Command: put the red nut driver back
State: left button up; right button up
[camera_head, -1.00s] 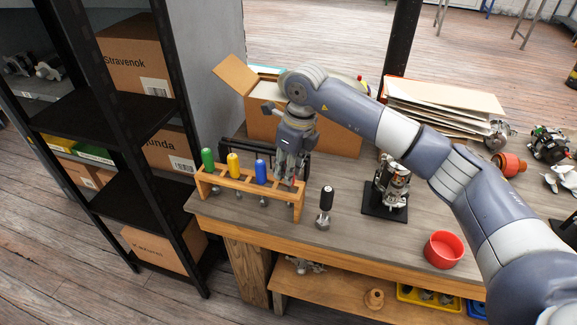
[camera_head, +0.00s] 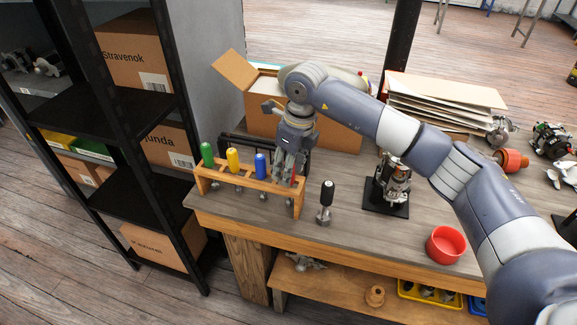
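The wooden rack (camera_head: 226,180) stands at the left end of the bench and holds a green driver (camera_head: 207,154), a yellow driver (camera_head: 233,160) and a blue driver (camera_head: 260,166) upright. My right gripper (camera_head: 286,175) points down over the rack's right end. A small strip of the red nut driver (camera_head: 293,181) shows at its fingertips, just above the rack; the fingers hide most of the handle. I cannot tell whether they grip it or stand open around it. My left gripper is out of view.
A black-handled driver (camera_head: 326,203) stands on the bench right of the rack. An open cardboard box (camera_head: 335,137) is behind the gripper. A dark shelf (camera_head: 140,125) stands left.

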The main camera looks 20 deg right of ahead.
dwell(0.3)
notch_tip(320, 180, up, 16)
jog(key=s+d+p, duration=0.1)
jog(key=p, duration=0.1)
jog(key=shift+s+p, duration=0.25)
jog(key=shift+p, duration=0.1)
